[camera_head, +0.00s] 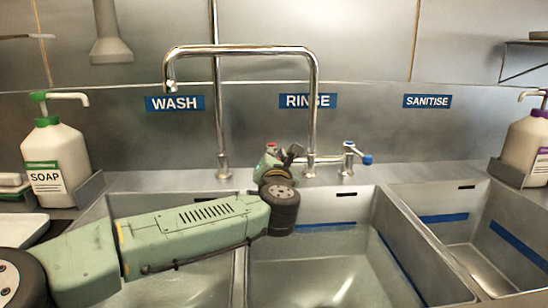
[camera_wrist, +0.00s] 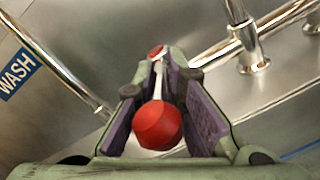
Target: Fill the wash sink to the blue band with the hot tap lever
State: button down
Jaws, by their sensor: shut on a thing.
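The hot tap lever (camera_wrist: 158,125) ends in a red knob and lies between the purple-padded fingers of my gripper (camera_wrist: 160,75) in the wrist view. My gripper (camera_head: 274,155) is shut on it behind the rinse sink in the head view. The blue-capped lever (camera_head: 366,159) stands to its right. The tall chrome spout (camera_head: 170,84) hangs over the wash sink (camera_head: 195,288), with no stream visible below it. My arm crosses that sink and hides much of it. I cannot make out its blue band or water level.
The rinse sink (camera_head: 320,270) has a blue band and lies right of the wash sink; the sanitise sink (camera_head: 470,240) is farther right. A soap bottle (camera_head: 52,160) stands at left, another dispenser bottle (camera_head: 528,150) at right. A second upright pipe (camera_head: 217,110) rises left of my gripper.

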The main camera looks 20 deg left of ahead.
jog(key=c, duration=1.7)
grip_release()
jog(key=shift+o, duration=0.2)
jog(key=v, duration=1.2)
